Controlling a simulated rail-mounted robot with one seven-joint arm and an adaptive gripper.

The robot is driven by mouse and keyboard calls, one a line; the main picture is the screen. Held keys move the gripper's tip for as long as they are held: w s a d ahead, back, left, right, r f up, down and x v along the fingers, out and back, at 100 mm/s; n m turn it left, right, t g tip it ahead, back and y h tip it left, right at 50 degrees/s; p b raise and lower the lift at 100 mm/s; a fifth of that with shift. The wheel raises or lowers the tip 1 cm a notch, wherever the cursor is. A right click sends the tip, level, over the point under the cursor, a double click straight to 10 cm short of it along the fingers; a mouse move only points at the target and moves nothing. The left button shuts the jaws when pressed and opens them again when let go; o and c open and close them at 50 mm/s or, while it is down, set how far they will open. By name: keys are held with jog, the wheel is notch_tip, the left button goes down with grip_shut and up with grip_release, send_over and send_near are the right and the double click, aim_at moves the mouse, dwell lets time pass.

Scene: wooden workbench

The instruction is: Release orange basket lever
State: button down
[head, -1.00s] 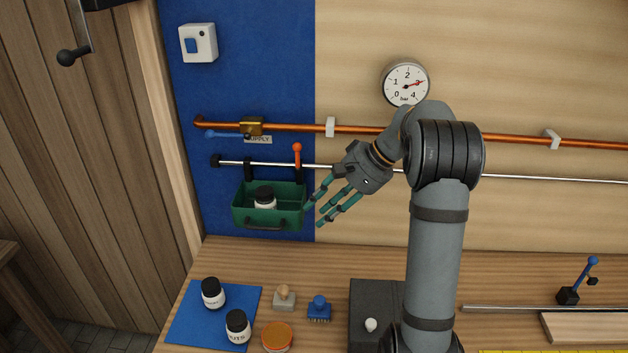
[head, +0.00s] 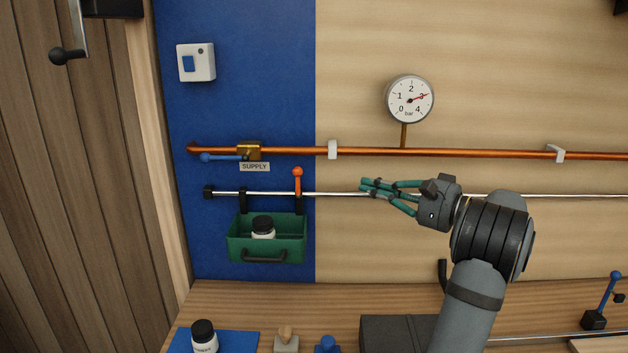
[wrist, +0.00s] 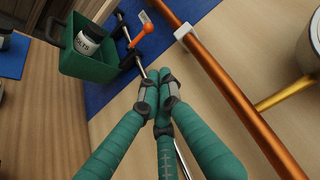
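The orange lever (head: 298,183) stands upright on a black clamp on the thin silver rail, above the right end of the green basket (head: 243,240). In the wrist view the lever (wrist: 141,36) is ahead of the fingertips and apart from them. The basket (wrist: 84,64) hangs below the rail with a black-capped white jar (head: 263,228) inside. My gripper (head: 366,186) is to the right of the lever, pointing left in front of the rail. In the wrist view its green fingers (wrist: 159,92) are drawn together at the tips, with nothing seen between them.
The silver rail (head: 340,194) runs behind my fingers. A copper pipe (head: 450,153) with a blue-handled valve (head: 222,157) runs above it, and a gauge (head: 410,99) is higher up. The wall between lever and fingertips is clear.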

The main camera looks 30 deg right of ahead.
aim_at(298, 183)
jog(key=s+a+p+x, duration=0.1)
jog(key=p+x, duration=0.3)
jog(key=x, duration=0.9)
jog(key=shift+a, duration=0.8)
jog(key=shift+s+d+r, duration=0.1)
jog(key=shift+s, duration=0.1)
